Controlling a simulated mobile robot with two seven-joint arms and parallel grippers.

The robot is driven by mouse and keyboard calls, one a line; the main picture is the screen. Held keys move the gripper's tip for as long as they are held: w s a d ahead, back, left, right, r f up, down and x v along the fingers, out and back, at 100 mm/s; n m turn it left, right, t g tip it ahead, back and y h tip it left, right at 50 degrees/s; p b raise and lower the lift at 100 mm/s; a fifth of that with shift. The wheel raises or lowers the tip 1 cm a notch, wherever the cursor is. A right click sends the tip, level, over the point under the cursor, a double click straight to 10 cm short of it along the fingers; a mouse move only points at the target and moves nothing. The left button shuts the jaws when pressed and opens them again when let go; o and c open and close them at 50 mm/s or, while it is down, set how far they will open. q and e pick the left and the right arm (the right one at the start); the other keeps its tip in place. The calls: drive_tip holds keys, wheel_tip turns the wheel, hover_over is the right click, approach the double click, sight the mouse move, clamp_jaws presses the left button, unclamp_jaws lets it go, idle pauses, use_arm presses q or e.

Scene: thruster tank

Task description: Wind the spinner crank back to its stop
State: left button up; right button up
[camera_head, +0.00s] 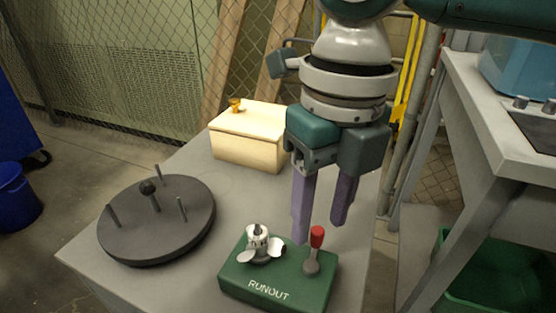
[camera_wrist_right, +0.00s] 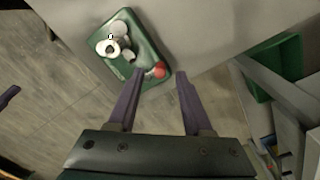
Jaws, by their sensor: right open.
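The green spinner box (camera_head: 238,284), marked RUNOUT, sits at the near edge of the grey table. On its top are a white and grey propeller spinner (camera_head: 258,242) and a crank with a red knob (camera_head: 317,237) on a grey base. My right gripper (camera_head: 321,232) points down with purple fingers apart, close above the crank. In the right wrist view the red knob (camera_wrist_right: 159,70) shows between the open fingertips (camera_wrist_right: 160,76); I cannot tell any contact.
A dark round disc (camera_head: 140,232) with upright pegs and a ball-topped post lies left on the table (camera_head: 220,205). A cream box (camera_head: 250,150) with a brass knob stands behind. A sink bench (camera_head: 490,130) and green bin (camera_head: 490,285) are right.

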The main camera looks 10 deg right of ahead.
drive_tip(key=shift+f, duration=0.8)
clamp_jaws()
